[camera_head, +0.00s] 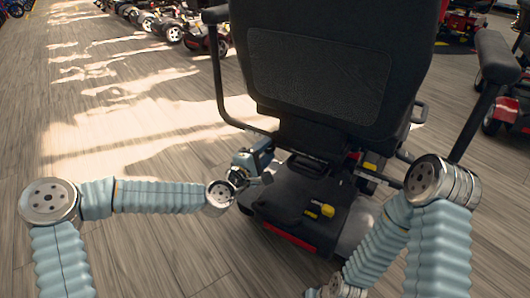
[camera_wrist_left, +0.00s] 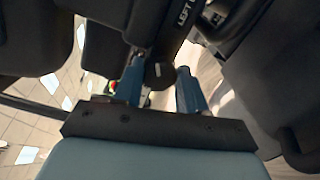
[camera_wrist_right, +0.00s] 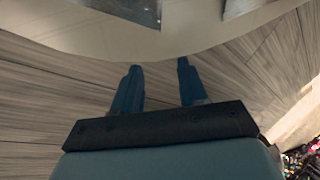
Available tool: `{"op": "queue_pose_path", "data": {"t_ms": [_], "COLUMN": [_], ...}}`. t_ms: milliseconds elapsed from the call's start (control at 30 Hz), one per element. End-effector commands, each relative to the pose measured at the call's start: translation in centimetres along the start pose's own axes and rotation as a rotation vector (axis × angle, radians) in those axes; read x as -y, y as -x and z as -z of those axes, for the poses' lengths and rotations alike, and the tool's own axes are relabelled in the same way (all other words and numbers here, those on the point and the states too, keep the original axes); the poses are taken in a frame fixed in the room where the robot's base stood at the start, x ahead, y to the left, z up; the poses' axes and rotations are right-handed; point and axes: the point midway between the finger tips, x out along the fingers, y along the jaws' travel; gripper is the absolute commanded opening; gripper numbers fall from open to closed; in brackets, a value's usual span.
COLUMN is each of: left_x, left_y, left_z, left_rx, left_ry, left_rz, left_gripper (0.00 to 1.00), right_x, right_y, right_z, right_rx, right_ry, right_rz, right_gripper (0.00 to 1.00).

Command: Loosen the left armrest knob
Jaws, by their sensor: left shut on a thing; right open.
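The scooter's black seat (camera_head: 320,75) is seen from behind in the head view. The left armrest (camera_head: 216,14) is at its left, with a dark bar running down and in under the seat. My left gripper (camera_head: 270,168) is at the lower left of the seat. In the left wrist view its blue fingers (camera_wrist_left: 161,85) are shut on a dark knob (camera_wrist_left: 159,72), just below a dark bar marked "LEFT" (camera_wrist_left: 184,14). In the head view the knob is hidden. My right gripper (camera_wrist_right: 160,85) is open and empty above the floor in the right wrist view.
The right armrest (camera_head: 496,56) stands near my right arm. More scooters (camera_head: 170,25) are parked at the back, and a red one (camera_head: 502,108) at the right. The wooden floor (camera_head: 110,150) at left is clear.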

Motion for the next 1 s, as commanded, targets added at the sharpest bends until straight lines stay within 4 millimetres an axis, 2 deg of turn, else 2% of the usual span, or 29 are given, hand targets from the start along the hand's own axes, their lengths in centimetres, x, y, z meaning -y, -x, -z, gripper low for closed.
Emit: {"op": "queue_pose_path", "data": {"t_ms": [367,400,567,867,1000], "left_x": [0.1,0.1,0.1,0.0,-0.1], "left_y": [0.0,0.0,0.0,0.2,1.7], "left_z": [0.1,0.1,0.1,0.0,0.1], "left_rx": [-0.003,-0.003,-0.002,-0.001,-0.002], "left_ry": [0.009,0.009,0.008,0.006,0.005], "left_rz": [0.002,0.002,0.002,0.001,0.002], "left_gripper": [0.1,0.42,0.66,0.66,0.66], "right_x": [0.0,0.0,0.0,0.0,0.1], "right_y": [0.0,0.0,0.0,0.0,0.3], "right_z": [0.0,0.0,0.0,0.0,0.0], "right_rx": [0.0,0.0,0.0,0.0,0.0], "right_ry": [0.0,0.0,0.0,0.0,0.0], "right_rz": [0.0,0.0,0.0,0.0,0.0], "right_gripper": [0.43,0.43,0.43,0.43,0.43]}}
